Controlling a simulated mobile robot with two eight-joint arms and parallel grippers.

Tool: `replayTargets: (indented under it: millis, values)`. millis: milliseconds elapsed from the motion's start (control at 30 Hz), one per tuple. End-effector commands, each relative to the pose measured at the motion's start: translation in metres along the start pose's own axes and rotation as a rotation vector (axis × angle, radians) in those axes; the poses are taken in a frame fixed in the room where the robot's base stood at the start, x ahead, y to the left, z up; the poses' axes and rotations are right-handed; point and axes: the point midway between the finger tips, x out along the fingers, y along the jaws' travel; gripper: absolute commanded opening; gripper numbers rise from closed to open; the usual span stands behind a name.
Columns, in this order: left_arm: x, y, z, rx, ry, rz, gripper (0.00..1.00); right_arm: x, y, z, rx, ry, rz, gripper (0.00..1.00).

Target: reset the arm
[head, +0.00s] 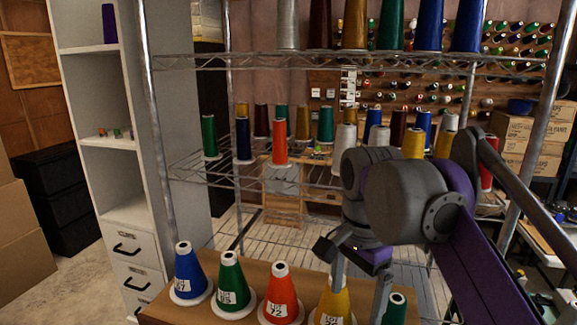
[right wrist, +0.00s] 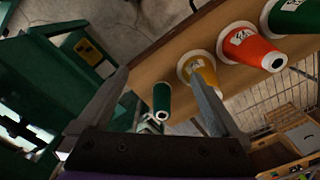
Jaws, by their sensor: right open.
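My right arm reaches in from the right in the head view, its gripper (head: 360,285) pointing down over the near board. In the right wrist view the gripper (right wrist: 158,78) is open, with nothing held between its fingers. A yellow cone (head: 333,304) stands close by one finger and is partly hidden by it; the cone also shows in the right wrist view (right wrist: 203,72). A slim dark green spool (head: 396,306) stands on the other side; it also shows between the fingers in the right wrist view (right wrist: 161,97). My left gripper is not in view.
Blue (head: 189,272), green (head: 231,284) and orange (head: 281,294) labelled cones stand in a row on the brown board (head: 255,272). Behind is a wire rack (head: 190,62) with thread cones on its shelves. A white cabinet (head: 105,150) stands at left, with open floor beside it.

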Motion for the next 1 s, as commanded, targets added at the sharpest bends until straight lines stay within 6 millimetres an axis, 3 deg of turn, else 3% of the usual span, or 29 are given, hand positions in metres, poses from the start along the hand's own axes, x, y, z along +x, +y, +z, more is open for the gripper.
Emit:
replayTargets:
  millis: [33,267,367,600,700,833,1000]
  values:
    - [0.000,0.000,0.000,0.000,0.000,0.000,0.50,0.001,0.001,0.000,-0.005,0.001,-0.003,1.00]
    - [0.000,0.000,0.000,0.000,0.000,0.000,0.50,0.067,0.023,-0.010,-0.270,0.077,-0.120,1.00]
    - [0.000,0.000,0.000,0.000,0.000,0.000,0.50,0.105,0.038,-0.011,-0.403,0.131,-0.168,1.00]
    - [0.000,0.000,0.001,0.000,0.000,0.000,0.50,0.222,0.096,-0.005,-0.772,0.332,-0.254,1.00]
    - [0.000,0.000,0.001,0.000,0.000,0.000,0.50,0.258,0.116,0.000,-0.884,0.406,-0.263,1.00]
    - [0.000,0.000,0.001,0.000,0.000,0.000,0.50,0.283,0.130,0.004,-0.965,0.462,-0.264,1.00]
    - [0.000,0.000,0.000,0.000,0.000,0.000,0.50,0.289,0.133,0.005,-0.990,0.478,-0.263,1.00]
